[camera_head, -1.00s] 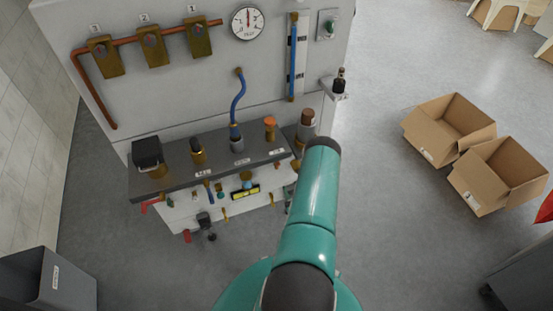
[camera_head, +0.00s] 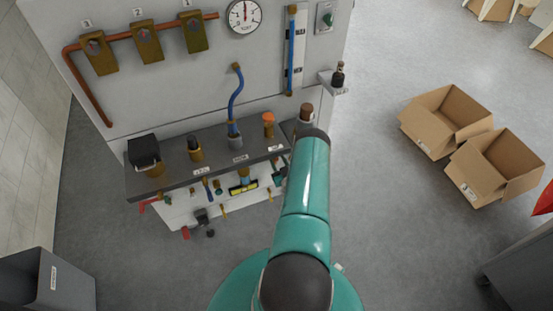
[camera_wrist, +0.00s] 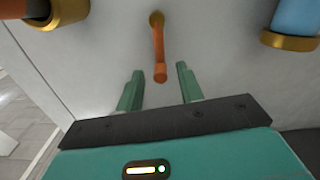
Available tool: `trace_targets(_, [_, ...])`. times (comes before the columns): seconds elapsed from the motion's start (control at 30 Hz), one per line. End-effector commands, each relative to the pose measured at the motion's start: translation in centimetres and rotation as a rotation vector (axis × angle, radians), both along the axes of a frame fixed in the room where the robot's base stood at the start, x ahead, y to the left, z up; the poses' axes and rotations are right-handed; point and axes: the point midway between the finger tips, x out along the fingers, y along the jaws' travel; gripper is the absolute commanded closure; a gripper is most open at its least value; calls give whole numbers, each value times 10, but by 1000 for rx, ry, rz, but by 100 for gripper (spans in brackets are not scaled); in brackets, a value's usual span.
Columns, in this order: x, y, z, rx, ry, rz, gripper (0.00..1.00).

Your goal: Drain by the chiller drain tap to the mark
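In the wrist view my gripper (camera_wrist: 159,72) is open, with its two green fingers apart. An orange-brown tap lever (camera_wrist: 159,50) on a brass stem in the white wall points down between the fingers, with gaps on both sides. I cannot read a label on it. In the head view, a blue-filled vertical sight tube (camera_head: 291,52) with small plates beside it is on the panel. I cannot make out a mark. Small taps, including a brass one (camera_head: 270,195), line the front below the shelf. My arm hides the area right of them.
A grey shelf (camera_head: 174,184) juts out with fittings and a black box (camera_head: 144,152). In the wrist view, a brass fitting (camera_wrist: 56,14) and a blue cylinder (camera_wrist: 297,17) flank the lever. Open cartons (camera_head: 447,120) stand right; a grey bin (camera_head: 47,280) stands left.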

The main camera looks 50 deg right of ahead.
Motion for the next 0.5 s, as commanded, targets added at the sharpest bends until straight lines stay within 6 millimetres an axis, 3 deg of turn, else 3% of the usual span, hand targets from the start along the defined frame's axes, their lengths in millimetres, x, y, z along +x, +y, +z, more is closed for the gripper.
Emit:
trace_targets(0.2, [18,-10,0,0,0,0,63])
trace_targets(0.47, [20,-11,0,1,-1,0,63])
trace_targets(0.5, [20,-11,0,1,-1,0,69])
